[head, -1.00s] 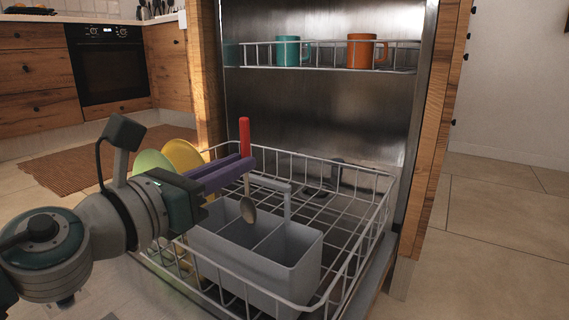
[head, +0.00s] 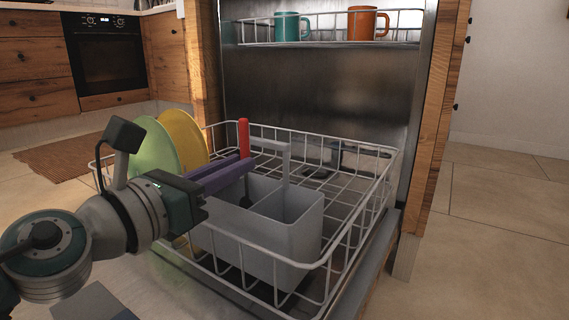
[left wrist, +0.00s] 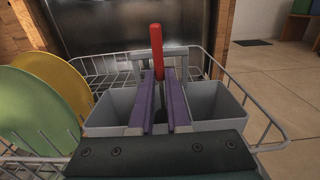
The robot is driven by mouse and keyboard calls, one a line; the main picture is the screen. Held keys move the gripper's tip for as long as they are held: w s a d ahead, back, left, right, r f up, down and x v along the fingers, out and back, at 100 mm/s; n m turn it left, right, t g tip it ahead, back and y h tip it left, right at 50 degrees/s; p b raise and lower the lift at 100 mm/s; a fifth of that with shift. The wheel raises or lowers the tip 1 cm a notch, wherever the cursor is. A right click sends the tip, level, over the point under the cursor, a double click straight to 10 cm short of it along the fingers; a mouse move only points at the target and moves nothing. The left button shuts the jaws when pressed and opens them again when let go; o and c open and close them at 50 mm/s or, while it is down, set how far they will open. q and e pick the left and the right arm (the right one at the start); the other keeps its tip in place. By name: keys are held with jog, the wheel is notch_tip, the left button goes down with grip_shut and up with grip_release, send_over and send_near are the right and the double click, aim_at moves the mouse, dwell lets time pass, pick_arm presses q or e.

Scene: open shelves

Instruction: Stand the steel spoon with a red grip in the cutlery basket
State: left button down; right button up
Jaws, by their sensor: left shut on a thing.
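The steel spoon with a red grip (head: 244,138) stands upright, grip up; the grip also shows in the left wrist view (left wrist: 156,48). My left gripper (head: 246,164) is shut on its shaft, with purple fingers just above the basket rim. The spoon's lower end reaches down among the walls of the grey cutlery basket (head: 275,245). The fingers partly hide it, and I cannot tell whether it touches the floor. The basket has an upright handle and open compartments, and also shows in the left wrist view (left wrist: 212,125). My right gripper is not in view.
The basket stands in a white wire rack (head: 372,220) pulled out of a steel dishwasher. A green plate (head: 153,155) and a yellow plate (head: 186,140) stand left of it. The upper rack holds a teal mug (head: 287,27) and an orange mug (head: 362,24).

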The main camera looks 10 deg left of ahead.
pick_arm(q)
jog(key=c, duration=0.8)
grip_release()
jog(key=shift+s, duration=0.1)
jog(key=v, duration=0.9)
jog(key=shift+s, duration=0.3)
jog(key=shift+a, duration=0.1)
